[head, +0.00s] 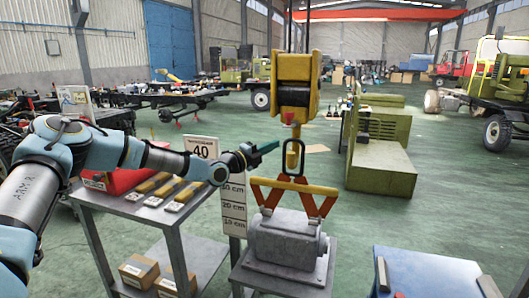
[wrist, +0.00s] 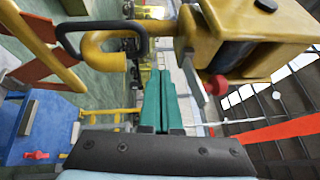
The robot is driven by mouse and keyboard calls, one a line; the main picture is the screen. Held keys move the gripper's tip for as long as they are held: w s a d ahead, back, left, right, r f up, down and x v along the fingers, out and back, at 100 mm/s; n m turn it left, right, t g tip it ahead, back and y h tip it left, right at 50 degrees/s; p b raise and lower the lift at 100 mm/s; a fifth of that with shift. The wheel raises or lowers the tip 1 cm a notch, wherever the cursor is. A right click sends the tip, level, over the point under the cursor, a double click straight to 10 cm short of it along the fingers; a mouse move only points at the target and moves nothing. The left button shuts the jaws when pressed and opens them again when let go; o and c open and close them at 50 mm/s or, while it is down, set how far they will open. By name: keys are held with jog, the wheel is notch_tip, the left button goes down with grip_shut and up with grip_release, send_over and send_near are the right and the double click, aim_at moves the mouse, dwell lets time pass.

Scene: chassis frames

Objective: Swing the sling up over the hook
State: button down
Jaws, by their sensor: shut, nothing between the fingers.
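The yellow hook block (head: 294,85) hangs on cables, with its yellow hook (head: 292,158) below. The sling's black link (head: 283,165) stands upright around the hook's tip in the picture. Orange sling legs (head: 270,199) and a yellow bar run below it, over a grey machine housing (head: 288,240). In the wrist view the hook (wrist: 92,50) overlaps the black link (wrist: 68,27) and seems to pass through it; how it seats is unclear. My gripper (head: 276,146) is shut and empty, left of the hook and block. Its teal fingers (wrist: 160,90) show together in the wrist view.
A grey cart (head: 150,212) with yellow-topped blocks stands left, by a height sign (head: 232,208). A blue table (head: 425,270) is at the lower right. A green cabinet (head: 382,165) stands behind. Open floor lies between them.

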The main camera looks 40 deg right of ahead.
jog(key=shift+s+a+r+b, duration=0.15)
jog(key=shift+a+b, duration=0.2)
jog(key=shift+a, duration=1.4)
jog(key=s+a+f+m+g+y, duration=0.45)
jog(key=s+a+m, duration=0.2)
jog(key=m, duration=0.55)
jog(key=s+a+f+m+y, duration=0.1)
jog(key=a+f+m+y, duration=0.2)
jog(key=a+m, duration=0.3)
jog(key=s+a+f+m+y, duration=0.1)
jog(key=a+f+m+y, duration=0.25)
jog(key=a, duration=0.45)
jog(key=a+r+m+t+y, duration=0.1)
jog(key=a+m, duration=0.4)
jog(key=a, duration=0.7)
jog(key=s+a+r+m+t+y, duration=0.1)
jog(key=a+m+y, duration=0.3)
jog(key=a, duration=0.9)
jog(key=a+r+m+t+y, duration=0.1)
jog(key=a+m+t+y, duration=0.2)
jog(key=a, duration=1)
jog(key=m, duration=0.3)
jog(key=shift+s+r, duration=0.25)
jog(key=shift+s, duration=0.15)
